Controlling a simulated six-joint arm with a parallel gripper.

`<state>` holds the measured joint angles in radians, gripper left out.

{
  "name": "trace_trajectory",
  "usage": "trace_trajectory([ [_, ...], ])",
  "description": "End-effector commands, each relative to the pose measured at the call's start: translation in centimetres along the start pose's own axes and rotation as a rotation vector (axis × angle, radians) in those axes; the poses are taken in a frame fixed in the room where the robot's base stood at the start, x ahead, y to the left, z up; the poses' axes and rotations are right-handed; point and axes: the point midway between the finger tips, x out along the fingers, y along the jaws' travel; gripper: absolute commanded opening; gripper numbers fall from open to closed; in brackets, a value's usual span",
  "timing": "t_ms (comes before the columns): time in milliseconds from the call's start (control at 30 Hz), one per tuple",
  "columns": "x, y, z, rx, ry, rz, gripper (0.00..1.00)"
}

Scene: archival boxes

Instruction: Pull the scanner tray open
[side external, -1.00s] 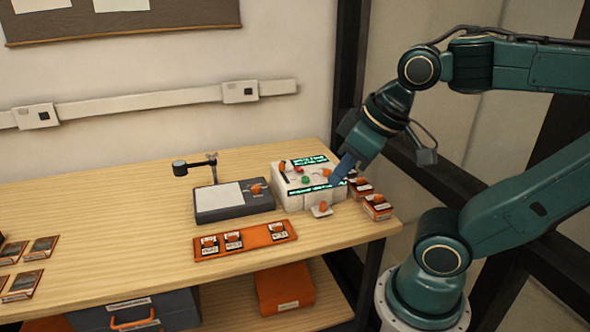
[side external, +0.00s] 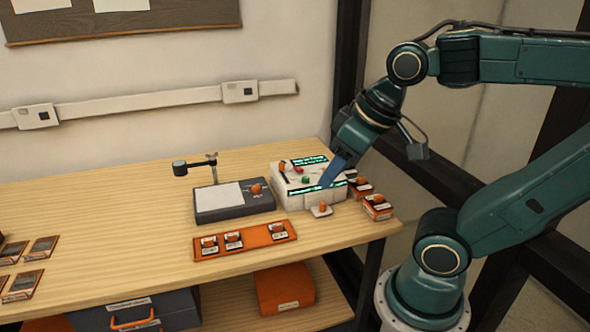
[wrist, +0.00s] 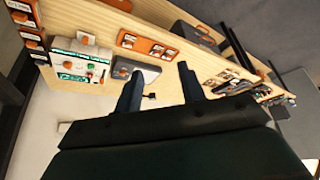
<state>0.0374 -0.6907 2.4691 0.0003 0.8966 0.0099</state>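The white machine (side external: 285,197) with green-lit displays and coloured buttons stands near the right end of the bench. A small white drawer-like piece (side external: 321,212) with an orange knob sticks out at its front; I take this as the scanner tray, though that is not certain. The machine also shows at the left of the wrist view (wrist: 82,77). My gripper (side external: 324,184) points down over the machine's right part, hiding some of its top. In the wrist view my gripper (wrist: 159,70) has its two fingers apart with nothing between them. Contact with the machine cannot be told.
A grey device (side external: 235,209) with a white plate and lamp arm stands left of the machine. An orange tray (side external: 262,238) with small labelled items lies in front. Small orange-topped boxes (side external: 377,207) stand close on the machine's right. The bench's left-middle (side external: 120,230) is clear.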

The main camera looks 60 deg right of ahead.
Motion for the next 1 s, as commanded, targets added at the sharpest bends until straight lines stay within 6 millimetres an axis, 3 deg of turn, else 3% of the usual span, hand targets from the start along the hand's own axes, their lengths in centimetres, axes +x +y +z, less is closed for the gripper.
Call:
trace_trajectory([
  [467, 4.0, 5.8, -6.0, 0.257, -0.141, 0.09, 0.4],
  [700, 7.1, 10.2, -8.0, 0.401, -0.215, 0.131, 0.4],
  [1000, 11.8, 16.8, -8.8, 0.585, -0.303, 0.173, 0.4],
])
